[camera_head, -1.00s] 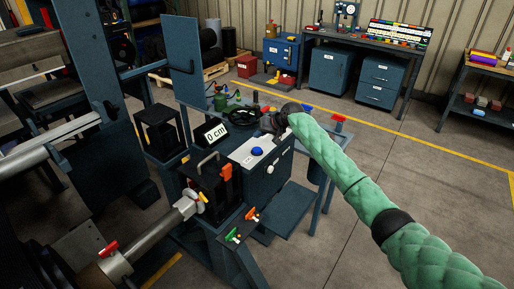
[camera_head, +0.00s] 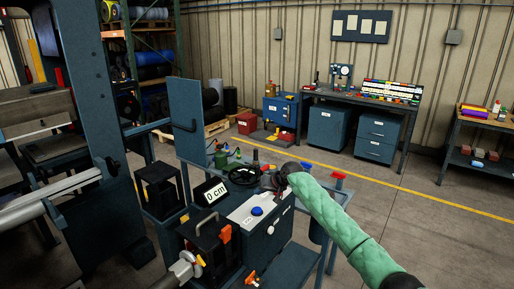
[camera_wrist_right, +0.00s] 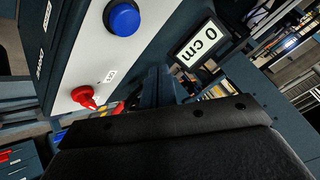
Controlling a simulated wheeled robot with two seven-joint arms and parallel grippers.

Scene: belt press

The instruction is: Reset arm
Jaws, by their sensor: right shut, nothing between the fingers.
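My right arm in its green sleeve reaches in from the lower right in the head view. Its dark right gripper (camera_head: 274,183) is over the far edge of the control box (camera_head: 262,232), beside the handwheel (camera_head: 243,175). In the right wrist view the gripper (camera_wrist_right: 158,82) is shut and empty, partly hidden by the dark wrist housing. The blue button (camera_wrist_right: 123,18) and red knob (camera_wrist_right: 84,96) lie to its left, apart from it. The display (camera_wrist_right: 197,46) reading 0 cm is to its right. My left gripper is not in view.
The press frame (camera_head: 92,130) stands at the left, with an upright blue panel (camera_head: 185,120) behind the box. A workbench (camera_head: 360,100) and blue cabinets (camera_head: 376,137) stand along the back wall. The floor (camera_head: 420,235) at the right is clear.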

